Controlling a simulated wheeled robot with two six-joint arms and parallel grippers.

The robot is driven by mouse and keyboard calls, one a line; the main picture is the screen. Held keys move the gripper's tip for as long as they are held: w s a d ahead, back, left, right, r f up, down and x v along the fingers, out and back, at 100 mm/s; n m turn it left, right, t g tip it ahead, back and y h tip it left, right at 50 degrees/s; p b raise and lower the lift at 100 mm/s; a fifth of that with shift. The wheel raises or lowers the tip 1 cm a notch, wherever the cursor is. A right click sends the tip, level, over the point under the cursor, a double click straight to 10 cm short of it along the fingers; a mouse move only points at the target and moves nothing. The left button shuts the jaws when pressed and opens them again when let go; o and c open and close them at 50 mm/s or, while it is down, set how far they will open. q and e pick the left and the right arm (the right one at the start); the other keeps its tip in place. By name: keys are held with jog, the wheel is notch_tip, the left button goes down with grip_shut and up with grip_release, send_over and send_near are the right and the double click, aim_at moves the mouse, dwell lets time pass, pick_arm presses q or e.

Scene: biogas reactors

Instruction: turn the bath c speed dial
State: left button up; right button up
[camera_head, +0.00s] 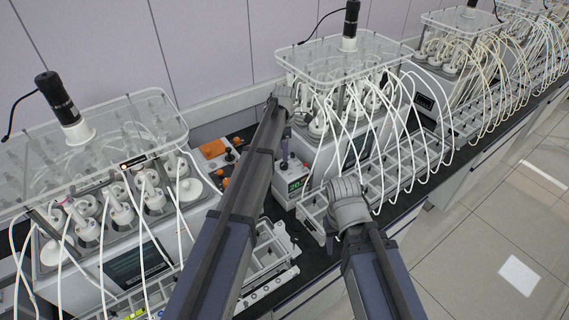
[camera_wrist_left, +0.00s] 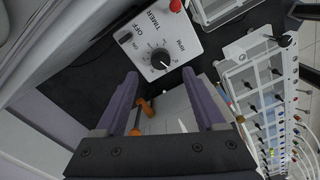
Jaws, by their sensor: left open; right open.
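A black speed dial (camera_wrist_left: 160,59) sits on a white control panel (camera_wrist_left: 143,29) marked RPM, TIMER, ON and OFF in the left wrist view. My left gripper (camera_wrist_left: 162,78) is open and empty. Its two purple fingers point toward the panel, and the dial shows in the gap just beyond their tips. I cannot tell how far off in depth the dial is. No bath letter is readable.
Orange knobs (camera_wrist_left: 148,106) show between my left fingers. A white rack with coloured valves (camera_wrist_left: 262,90) stands at the right. In the head view, a box with a green display (camera_head: 297,184) stands between reactor units with clear lids (camera_head: 340,60) and many tubes.

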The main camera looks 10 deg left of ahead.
aim_at(284, 164)
pick_arm(q)
notch_tip(284, 164, down, 6)
jog(key=b, duration=0.5)
jog(key=shift+f+b, duration=0.2)
jog(key=shift+b, duration=0.15)
jog(key=shift+s, duration=0.1)
grip_shut()
